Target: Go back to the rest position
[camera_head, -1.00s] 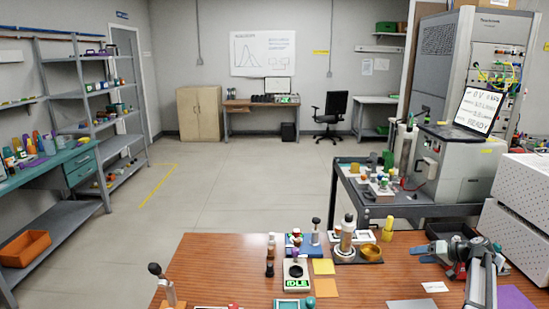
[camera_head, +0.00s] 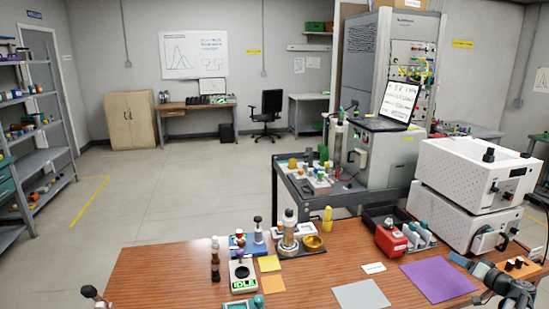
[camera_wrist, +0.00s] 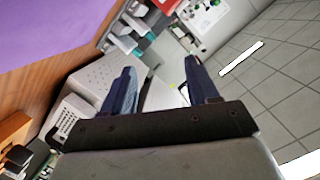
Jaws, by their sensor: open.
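My gripper shows in the wrist view (camera_wrist: 158,78) with its two dark blue fingers spread apart and nothing between them. In the head view my arm is at the lower right, over the right end of the wooden table (camera_head: 190,270). It lies to the right of the purple mat (camera_head: 440,280), apart from the red device (camera_head: 391,238). The fingertips are hard to make out in the head view. No marker for a rest position shows.
A black tray with teal-topped items (camera_head: 420,232) stands beside the red device. Stacked white perforated instruments (camera_head: 465,180) stand behind my arm. A grey mat (camera_head: 361,296) and a white card (camera_head: 373,267) lie flat. A small device reading IDLE (camera_head: 243,272) stands left.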

